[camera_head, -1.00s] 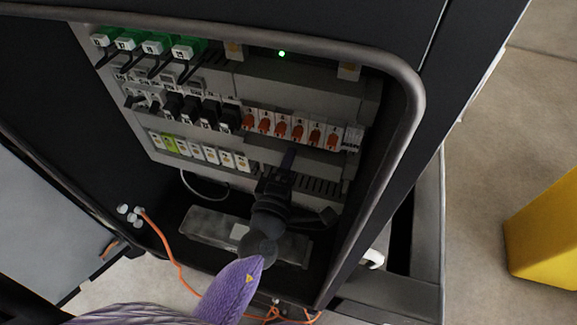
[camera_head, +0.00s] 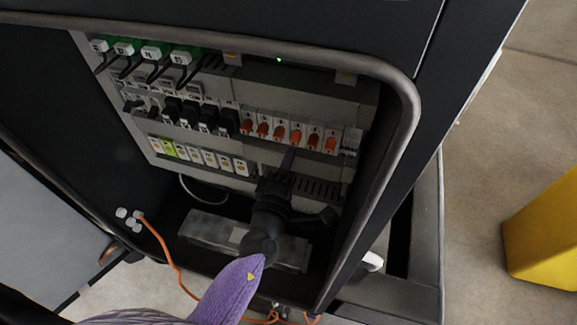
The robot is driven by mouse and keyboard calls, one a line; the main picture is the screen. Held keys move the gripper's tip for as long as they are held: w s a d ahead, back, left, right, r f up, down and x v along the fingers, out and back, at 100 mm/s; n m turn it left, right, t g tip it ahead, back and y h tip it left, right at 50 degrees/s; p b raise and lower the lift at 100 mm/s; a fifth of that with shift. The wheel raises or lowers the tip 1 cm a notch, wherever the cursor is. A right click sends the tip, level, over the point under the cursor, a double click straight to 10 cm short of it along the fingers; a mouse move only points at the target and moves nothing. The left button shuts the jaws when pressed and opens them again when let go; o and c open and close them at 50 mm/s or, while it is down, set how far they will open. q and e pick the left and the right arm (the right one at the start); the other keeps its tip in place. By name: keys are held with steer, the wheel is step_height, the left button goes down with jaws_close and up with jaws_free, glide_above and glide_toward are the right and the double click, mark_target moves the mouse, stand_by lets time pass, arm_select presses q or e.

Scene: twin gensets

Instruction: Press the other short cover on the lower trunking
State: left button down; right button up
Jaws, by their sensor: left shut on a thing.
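The lower trunking (camera_head: 322,188) is a grey slotted strip low on the panel, and its dark slots show to the right of my left gripper. My left gripper (camera_head: 288,163) is dark, on a purple arm coming in from the lower left. It is in front of the trunking, pointing up and into the cabinet. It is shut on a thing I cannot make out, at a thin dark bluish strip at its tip. The gripper hides part of the trunking, and I cannot pick out a short cover or tell whether one touches the trunking. My right gripper is not in view.
Orange-handled breakers (camera_head: 296,135) stand just above the gripper, with dark breakers (camera_head: 205,115) left of them. White and yellow-green terminals (camera_head: 205,157) sit lower left. The cabinet's thick frame (camera_head: 402,105) borders the opening. A grey box (camera_head: 212,231) lies on the cabinet floor.

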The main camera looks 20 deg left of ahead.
arm_select(q)
steer(key=shift+w, duration=0.25)
stand_by(0.5)
jaws_free()
